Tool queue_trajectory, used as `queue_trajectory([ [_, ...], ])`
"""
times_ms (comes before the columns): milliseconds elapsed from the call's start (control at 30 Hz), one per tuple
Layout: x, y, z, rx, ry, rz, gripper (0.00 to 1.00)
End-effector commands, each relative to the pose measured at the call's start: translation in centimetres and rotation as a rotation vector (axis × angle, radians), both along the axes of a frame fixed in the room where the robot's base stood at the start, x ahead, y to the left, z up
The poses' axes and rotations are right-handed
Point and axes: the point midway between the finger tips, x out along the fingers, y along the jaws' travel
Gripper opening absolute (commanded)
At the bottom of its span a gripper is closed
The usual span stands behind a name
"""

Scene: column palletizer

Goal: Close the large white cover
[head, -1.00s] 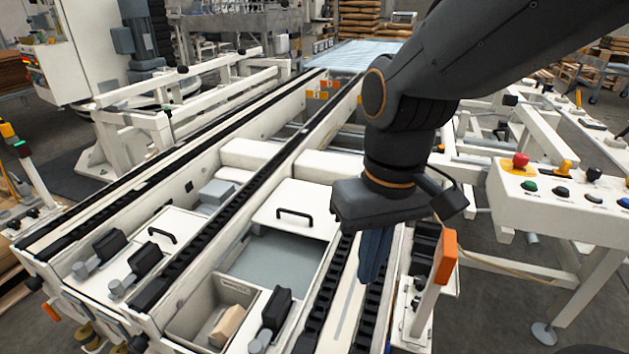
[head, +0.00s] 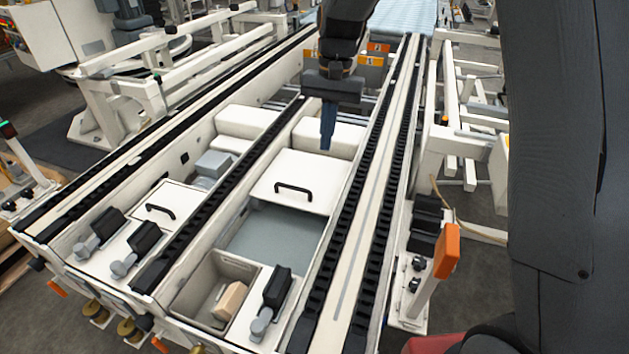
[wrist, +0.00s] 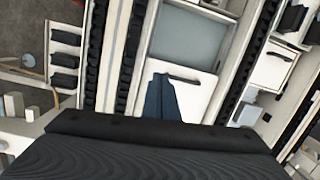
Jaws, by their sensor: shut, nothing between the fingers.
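The large white cover (head: 301,179) with a black handle (head: 293,188) lies between the conveyor rails. It sits at the far part of its bay, and an open grey recess (head: 275,232) shows in front of it. My gripper (head: 326,146) is shut and empty, pointing down just beyond the cover's far edge in the head view. In the wrist view its blue fingers (wrist: 161,98) appear over the cover (wrist: 190,92), near the handle (wrist: 184,79). I cannot tell whether they touch it.
A compartment at the near end holds a tan block (head: 230,300). A black-and-grey lever (head: 270,300) stands beside it. Black chain rails (head: 345,240) run along both sides. A smaller white cover (head: 160,207) lies to the left. An orange-topped post (head: 447,250) stands to the right.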

Motion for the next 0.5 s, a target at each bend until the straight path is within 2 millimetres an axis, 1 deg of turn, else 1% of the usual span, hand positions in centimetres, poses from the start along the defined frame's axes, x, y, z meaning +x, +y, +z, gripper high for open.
queue_trajectory([
  [33, 1.8, -0.1, -1.1, -0.001, 0.016, -0.036, 0.0],
  [200, 6.8, -0.4, -4.9, -0.006, 0.058, -0.158, 0.0],
  [300, 8.9, -0.7, -7.2, -0.008, 0.078, -0.217, 0.0],
  [400, 10.3, -0.9, -9.1, -0.01, 0.095, -0.264, 0.0],
  [500, 11.3, -1.1, -10.2, -0.01, 0.104, -0.294, 0.0],
])
